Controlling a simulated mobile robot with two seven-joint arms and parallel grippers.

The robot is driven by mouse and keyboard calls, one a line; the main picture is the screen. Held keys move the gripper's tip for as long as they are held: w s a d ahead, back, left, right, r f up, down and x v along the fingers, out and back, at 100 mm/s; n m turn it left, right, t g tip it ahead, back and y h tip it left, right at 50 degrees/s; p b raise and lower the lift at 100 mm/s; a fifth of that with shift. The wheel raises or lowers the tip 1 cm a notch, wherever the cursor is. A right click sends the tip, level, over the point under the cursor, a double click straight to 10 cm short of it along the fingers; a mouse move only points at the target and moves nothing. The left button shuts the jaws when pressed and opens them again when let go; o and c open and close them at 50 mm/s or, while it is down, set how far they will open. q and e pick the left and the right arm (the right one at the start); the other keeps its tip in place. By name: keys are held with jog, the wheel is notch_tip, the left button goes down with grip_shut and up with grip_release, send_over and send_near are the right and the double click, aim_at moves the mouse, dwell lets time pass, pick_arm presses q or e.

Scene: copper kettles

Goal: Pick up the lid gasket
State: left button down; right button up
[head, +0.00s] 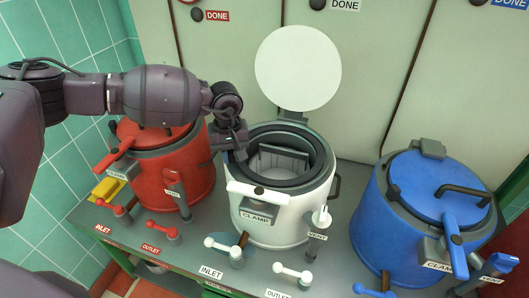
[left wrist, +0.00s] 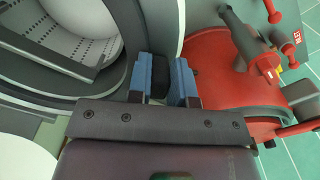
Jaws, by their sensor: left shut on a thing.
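The white kettle (head: 290,225) stands in the middle with its round white lid (head: 298,68) raised. A dark ring, the lid gasket (head: 322,154), lies at the kettle's open mouth; I cannot tell whether it touches the rim all round. My left gripper (head: 238,154) is at the ring's left side, pointing down. In the left wrist view the blue finger pads are closed on a black piece of the gasket (left wrist: 158,84). The fingers hide part of the ring. My right gripper is not in view.
A red kettle (head: 172,180) stands close on the left, beneath my left arm. A blue kettle (head: 420,240) with its lid down is on the right. Inlet, outlet and vent handles stick up along the front. A yellow object (head: 108,188) lies at the left.

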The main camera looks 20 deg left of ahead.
pick_arm(q)
jog(key=shift+r, duration=0.1)
jog(key=shift+r, duration=0.15)
notch_tip(320, 180, up, 8)
jog(key=shift+r+p, duration=0.25)
jog(key=shift+p, duration=0.2)
notch_tip(320, 180, up, 19)
jog(key=p, duration=0.3)
jog(key=shift+p, duration=0.3)
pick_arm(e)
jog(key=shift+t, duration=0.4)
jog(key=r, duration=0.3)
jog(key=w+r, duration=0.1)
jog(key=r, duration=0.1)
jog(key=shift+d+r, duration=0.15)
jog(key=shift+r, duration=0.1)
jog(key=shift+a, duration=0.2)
pick_arm(q)
jog(key=shift+w, duration=0.1)
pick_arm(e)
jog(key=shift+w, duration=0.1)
